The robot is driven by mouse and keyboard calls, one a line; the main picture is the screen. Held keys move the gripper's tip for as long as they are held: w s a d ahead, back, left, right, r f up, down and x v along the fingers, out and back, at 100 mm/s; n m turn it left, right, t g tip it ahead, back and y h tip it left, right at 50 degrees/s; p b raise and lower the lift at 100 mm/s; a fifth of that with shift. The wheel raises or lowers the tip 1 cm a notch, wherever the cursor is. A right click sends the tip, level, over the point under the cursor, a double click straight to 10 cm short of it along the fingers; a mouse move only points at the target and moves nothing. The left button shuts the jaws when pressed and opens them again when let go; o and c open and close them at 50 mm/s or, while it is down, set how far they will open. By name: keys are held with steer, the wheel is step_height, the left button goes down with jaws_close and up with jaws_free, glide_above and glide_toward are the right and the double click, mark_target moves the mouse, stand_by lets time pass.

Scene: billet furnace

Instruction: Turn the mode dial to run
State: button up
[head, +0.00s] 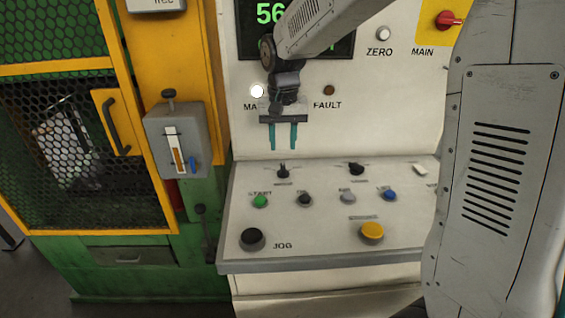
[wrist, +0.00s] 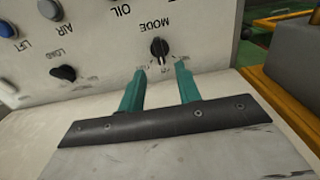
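The mode dial (head: 283,172) is a small black knob at the back left of the sloping control panel. In the wrist view the dial (wrist: 159,47) shows upside down by the MODE label, with a pale pointer line on its face. Small position words around it are too small or covered to read, so I cannot tell its setting. My gripper (head: 283,147) points down above the dial in the head view. In the wrist view my gripper (wrist: 160,70) has two teal fingers spread apart with nothing between them. The dial lies just beyond the fingertips, apart from them.
A second black dial (head: 356,169), labelled LOAD in the wrist view, is to the right. Green (head: 260,201), black, grey and blue (head: 389,195) buttons sit in front. The upright panel is close behind my gripper.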

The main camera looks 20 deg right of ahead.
mark_target(283, 167)
step_height(283, 167, down, 7)
steer(key=shift+r, duration=0.1)
stand_by(0.3)
jaws_close()
